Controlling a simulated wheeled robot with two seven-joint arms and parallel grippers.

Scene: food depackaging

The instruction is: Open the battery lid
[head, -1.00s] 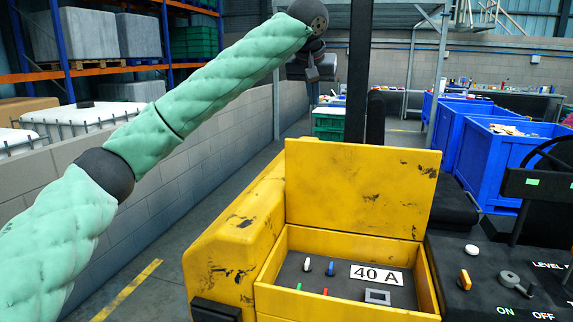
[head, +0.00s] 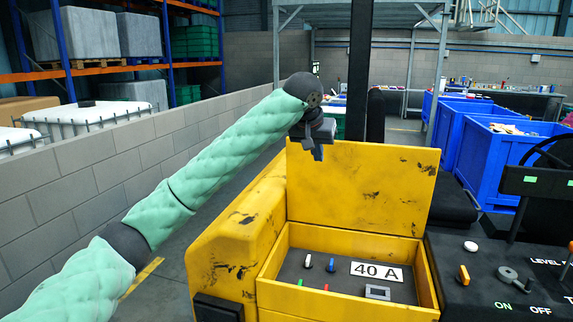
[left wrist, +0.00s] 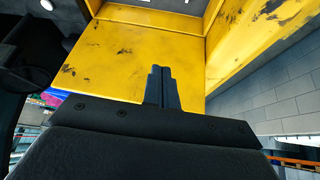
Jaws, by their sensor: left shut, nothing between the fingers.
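The yellow battery lid (head: 362,187) stands upright, swung open at the back of the yellow battery box (head: 273,262). Inside the box are a white "40 A" label (head: 376,271), small coloured plugs and a grey square frame (head: 377,292). My left gripper (head: 318,153) is shut and empty at the lid's upper left corner. In the left wrist view the closed fingers (left wrist: 160,72) overlap the yellow lid (left wrist: 110,65); I cannot tell whether they touch it. My right gripper is not in view.
A black control panel (head: 500,262) with knobs and a steering wheel lies right of the box. A yellow body side (head: 222,262) stands on the left. A grey block wall (head: 90,185) runs along the left; blue bins (head: 500,165) stand behind on the right.

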